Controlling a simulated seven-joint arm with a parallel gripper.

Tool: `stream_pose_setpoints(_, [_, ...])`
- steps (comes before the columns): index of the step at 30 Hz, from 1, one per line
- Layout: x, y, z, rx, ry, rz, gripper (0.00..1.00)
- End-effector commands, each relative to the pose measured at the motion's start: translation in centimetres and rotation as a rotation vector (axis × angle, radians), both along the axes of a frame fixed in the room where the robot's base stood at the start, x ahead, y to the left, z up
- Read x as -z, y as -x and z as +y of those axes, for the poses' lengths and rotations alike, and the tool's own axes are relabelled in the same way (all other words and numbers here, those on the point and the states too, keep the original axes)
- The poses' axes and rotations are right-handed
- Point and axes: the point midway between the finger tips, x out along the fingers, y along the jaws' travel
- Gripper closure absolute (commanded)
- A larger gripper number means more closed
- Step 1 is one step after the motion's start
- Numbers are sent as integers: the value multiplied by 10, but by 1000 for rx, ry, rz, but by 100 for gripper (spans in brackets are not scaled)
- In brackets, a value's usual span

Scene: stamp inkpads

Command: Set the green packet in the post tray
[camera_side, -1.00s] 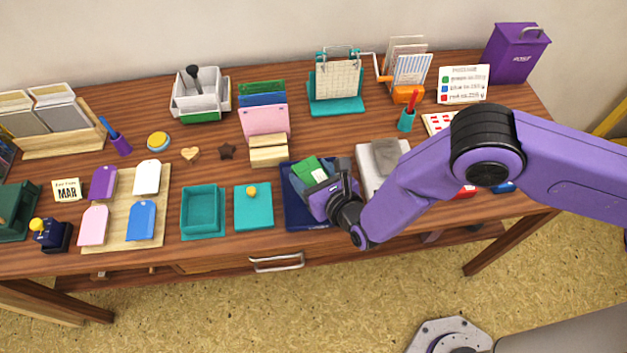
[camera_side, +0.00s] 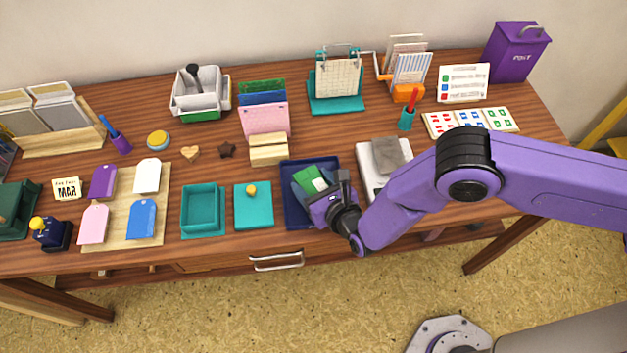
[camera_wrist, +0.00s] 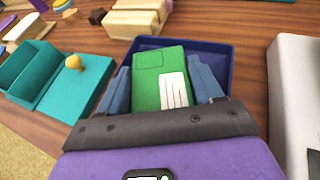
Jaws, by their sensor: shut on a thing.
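The green packet (camera_wrist: 160,78) carries a white label with dark lines. My gripper (camera_wrist: 162,90) is shut on it, with one blue-grey finger at each side. The post tray, a dark blue shallow tray (camera_wrist: 219,51), lies beneath and around the packet. In the side view the packet (camera_side: 309,175) shows over the inside of the tray (camera_side: 288,207), with my gripper (camera_side: 316,187) at its front right. I cannot tell whether the packet touches the tray floor.
A teal pad with a yellow-knobbed lid (camera_side: 253,214) stands left of the tray. A white scale (camera_side: 369,181) with a grey block on it stands close on the right. Wooden blocks (camera_side: 268,152) sit just behind the tray.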

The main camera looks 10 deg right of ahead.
Motion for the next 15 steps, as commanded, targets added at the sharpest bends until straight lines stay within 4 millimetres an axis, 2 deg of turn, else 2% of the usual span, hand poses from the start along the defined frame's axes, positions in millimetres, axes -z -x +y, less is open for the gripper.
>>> stream_pose_setpoints(2, [0,0,0,0,-1,-1,74])
stream_pose_setpoints(3, [0,0,0,0,0,0,28])
stream_pose_setpoints(5, [0,0,0,0,0,0,9])
stream_pose_setpoints(15, [-2,0,0,0,-1,-1,9])
